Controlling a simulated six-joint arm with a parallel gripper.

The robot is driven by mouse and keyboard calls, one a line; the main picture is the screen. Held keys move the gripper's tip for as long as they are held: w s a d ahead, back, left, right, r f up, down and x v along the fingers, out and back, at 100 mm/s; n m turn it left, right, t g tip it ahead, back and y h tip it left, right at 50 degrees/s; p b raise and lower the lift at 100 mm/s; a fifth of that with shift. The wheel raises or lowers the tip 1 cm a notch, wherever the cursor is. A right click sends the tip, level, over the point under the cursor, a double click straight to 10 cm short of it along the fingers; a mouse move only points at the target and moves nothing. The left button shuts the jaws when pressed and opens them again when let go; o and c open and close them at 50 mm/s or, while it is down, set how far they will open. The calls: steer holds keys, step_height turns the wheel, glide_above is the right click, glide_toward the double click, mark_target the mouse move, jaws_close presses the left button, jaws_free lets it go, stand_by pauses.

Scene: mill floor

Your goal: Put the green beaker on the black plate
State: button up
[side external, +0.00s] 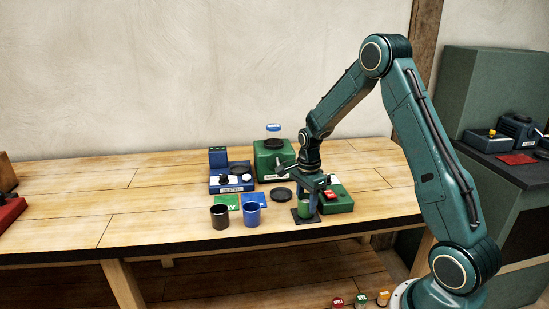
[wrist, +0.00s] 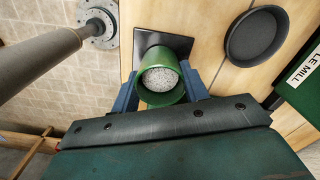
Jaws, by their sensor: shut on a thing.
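The green beaker (side external: 304,209) is upright between the fingers of my gripper (side external: 306,198). In the wrist view the green beaker (wrist: 163,99) is open towards the camera and holds speckled grey-white grains. The blue fingers of my gripper (wrist: 160,88) are shut on its sides. A square black plate (side external: 298,218) lies at the beaker's foot; it also shows behind the beaker in the wrist view (wrist: 182,45). I cannot tell whether the beaker's base touches it. A round black dish (side external: 281,194) lies just behind and to the left, empty in the wrist view (wrist: 257,37).
A black cup (side external: 219,217) and a blue cup (side external: 252,214) stand left, near the front edge. Behind them are green and blue cards, a blue tester (side external: 231,186) and a green mill (side external: 274,160). A green box with a red switch (side external: 338,202) stands close right. The far left bench is mostly clear.

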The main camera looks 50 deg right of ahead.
steer(key=shift+f, duration=0.2)
steer(key=o, duration=1.1)
steer(key=shift+o, duration=0.2)
steer(key=shift+r, duration=0.15)
step_height(320, 180, up, 12)
